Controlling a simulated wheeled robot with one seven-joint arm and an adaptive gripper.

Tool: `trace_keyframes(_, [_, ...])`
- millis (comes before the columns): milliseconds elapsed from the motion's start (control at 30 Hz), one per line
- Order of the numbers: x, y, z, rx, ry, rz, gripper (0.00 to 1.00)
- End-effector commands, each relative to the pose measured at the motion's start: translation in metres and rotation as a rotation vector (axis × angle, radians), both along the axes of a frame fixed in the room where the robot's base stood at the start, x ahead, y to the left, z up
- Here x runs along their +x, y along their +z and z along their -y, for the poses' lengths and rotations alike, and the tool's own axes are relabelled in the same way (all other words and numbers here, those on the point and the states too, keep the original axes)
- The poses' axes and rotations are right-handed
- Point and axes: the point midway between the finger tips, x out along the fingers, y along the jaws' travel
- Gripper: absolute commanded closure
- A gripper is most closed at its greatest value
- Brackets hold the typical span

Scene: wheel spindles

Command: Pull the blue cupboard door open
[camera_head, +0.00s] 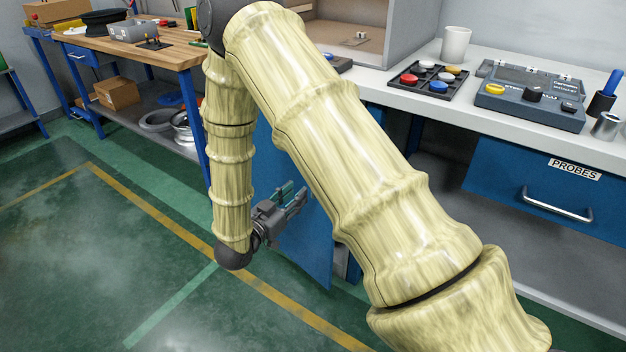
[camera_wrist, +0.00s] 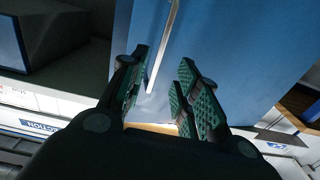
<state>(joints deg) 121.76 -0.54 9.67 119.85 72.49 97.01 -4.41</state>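The blue cupboard door (camera_head: 312,247) is under the white worktop in the head view, largely hidden behind my arm. It fills the upper middle of the wrist view (camera_wrist: 235,50), where its pale vertical bar handle (camera_wrist: 164,45) shows. My gripper (camera_head: 292,198) is in front of the door. In the wrist view its two green-padded fingers (camera_wrist: 161,80) are spread, with the handle's lower end between them, nearer the left finger. I cannot tell whether a finger touches the handle. The frames do not clearly show how far the door stands from its frame.
A blue drawer labelled PROBES (camera_head: 535,190) is at the right. The white worktop (camera_head: 480,115) carries a tray of coloured pucks (camera_head: 430,80), a grey device (camera_head: 530,98) and a cup (camera_head: 456,44). A wooden bench (camera_head: 150,52) stands at the left. The green floor (camera_head: 90,260) is clear.

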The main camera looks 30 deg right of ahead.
Motion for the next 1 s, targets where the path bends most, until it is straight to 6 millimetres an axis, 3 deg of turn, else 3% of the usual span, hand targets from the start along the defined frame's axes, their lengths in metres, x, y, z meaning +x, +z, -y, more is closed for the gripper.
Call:
trace_keyframes(500, [0.03,-0.002,0.072,0.002,0.0,0.0,0.69])
trace_keyframes(700, [0.036,-0.001,0.086,0.002,0.001,0.0,0.69])
trace_keyframes(1000, [0.037,-0.001,0.088,0.002,0.002,-0.001,0.69])
